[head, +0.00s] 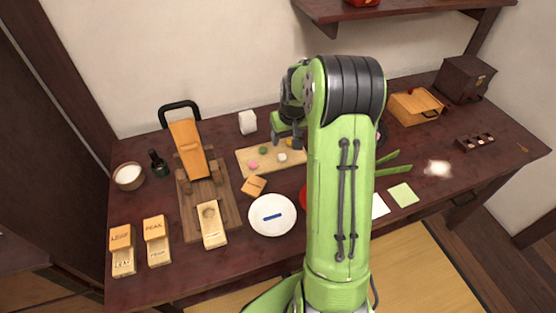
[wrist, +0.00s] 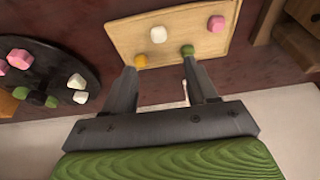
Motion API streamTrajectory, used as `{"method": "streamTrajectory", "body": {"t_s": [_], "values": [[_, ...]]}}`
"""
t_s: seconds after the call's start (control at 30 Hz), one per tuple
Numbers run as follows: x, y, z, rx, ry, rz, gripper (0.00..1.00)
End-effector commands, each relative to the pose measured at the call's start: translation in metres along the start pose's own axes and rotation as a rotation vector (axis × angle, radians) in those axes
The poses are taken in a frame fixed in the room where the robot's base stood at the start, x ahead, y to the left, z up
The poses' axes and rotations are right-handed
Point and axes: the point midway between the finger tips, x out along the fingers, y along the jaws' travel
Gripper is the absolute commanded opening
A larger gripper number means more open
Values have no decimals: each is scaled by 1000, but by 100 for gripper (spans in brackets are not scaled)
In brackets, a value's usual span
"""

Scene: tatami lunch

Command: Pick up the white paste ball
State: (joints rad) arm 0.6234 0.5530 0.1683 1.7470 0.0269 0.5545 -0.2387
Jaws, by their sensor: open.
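The white paste ball (wrist: 158,34) sits on a pale wooden board (wrist: 118,40) in the wrist view, just beyond the gap between my fingertips. In the head view the white ball (head: 282,157) lies on the board (head: 246,155). My gripper (wrist: 160,68) is open with nothing between its fingers. A yellow-orange ball (wrist: 141,61) is close to the left fingertip, and a green ball (wrist: 187,50) is close to the right one; I cannot tell whether they touch. A pink ball (wrist: 216,23) lies to the right. In the head view my arm hides part of the board.
A round black tray (wrist: 52,62) with pink, white and green pieces stands left of the board in the wrist view. In the head view a white plate (head: 272,229) is in front of the board, and a white block (head: 248,122) stands behind it.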

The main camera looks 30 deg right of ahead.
Motion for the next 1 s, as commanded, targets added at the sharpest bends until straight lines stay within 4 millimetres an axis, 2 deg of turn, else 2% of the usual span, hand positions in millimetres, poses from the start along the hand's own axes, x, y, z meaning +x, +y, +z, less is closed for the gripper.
{"method": "streamTrajectory", "body": {"t_s": [0.03,0.13,0.2,0.37,0.6,0.83,1.0], "values": [[18,0,2,0,-4,-2,57],[41,-1,2,0,-3,-1,57],[52,-1,1,0,-1,-1,57],[64,-1,2,-1,0,0,57],[108,-1,6,-1,-1,-1,57],[110,-1,5,-1,0,0,57],[109,-1,5,-1,0,0,31]]}}
